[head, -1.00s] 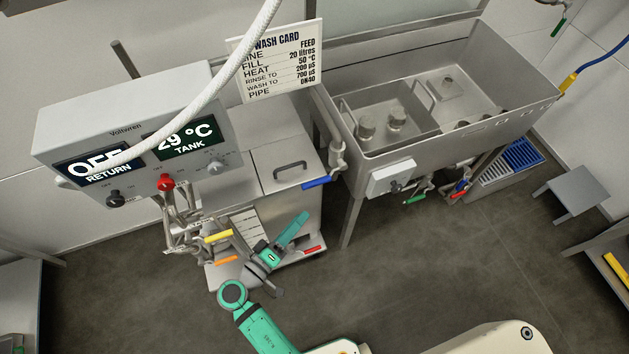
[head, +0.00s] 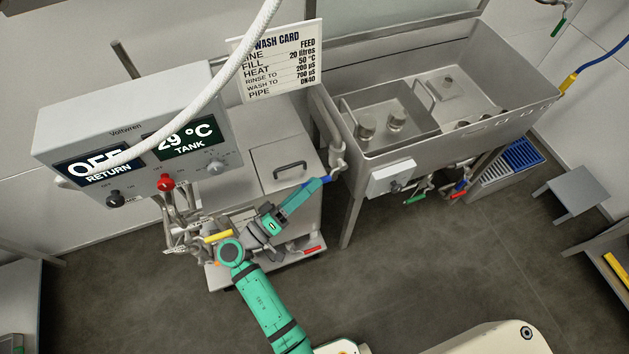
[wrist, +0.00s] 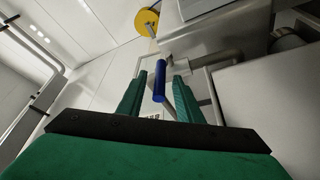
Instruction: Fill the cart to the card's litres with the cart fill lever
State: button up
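A blue lever (head: 326,180) sits on the pipe valve between the cart and the sink. The cart (head: 270,130) is a steel box with a lidded top. My gripper (head: 318,184) has reached the lever and hides most of it in the head view. In the wrist view, the blue lever (wrist: 160,82) lies between the two green fingers of my gripper (wrist: 158,88), which stand apart with gaps on both sides. The wash card (head: 277,60) reads FILL 20 litres. The control box (head: 130,130) shows OFF for RETURN and 29 °C for TANK.
A white hose (head: 240,60) crosses in front of the control box. A yellow lever (head: 217,237) is close to my arm. The steel sink (head: 370,140) stands right of the cart, with a green lever (head: 415,199) below.

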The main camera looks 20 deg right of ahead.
jog(key=shift+x, duration=1)
grip_shut()
jog(key=shift+w+r, duration=0.1)
jog(key=shift+w, duration=0.05)
